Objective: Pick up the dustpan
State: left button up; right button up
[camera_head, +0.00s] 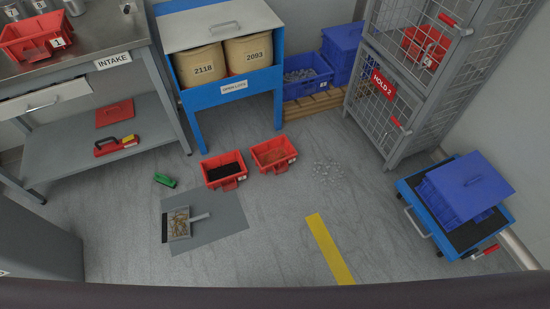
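The dustpan (178,224) lies on a grey mat (229,228) on the floor, left of centre in the head view. It is light grey with a dark edge on its left, and its handle points to the right. Small tan bits lie in its pan. Neither of my grippers shows in this view.
Two red bins (222,184) (273,167) stand on the floor behind the mat, with a small green object (164,180) to their left. Clear bits (328,170) are scattered right of them. A blue cart (490,240) stands at right. The floor around the yellow strip (329,248) is open.

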aim_at(176, 225)
jog(key=u, duration=1.25)
jog(key=j+z, duration=0.1)
jog(key=j, duration=0.2)
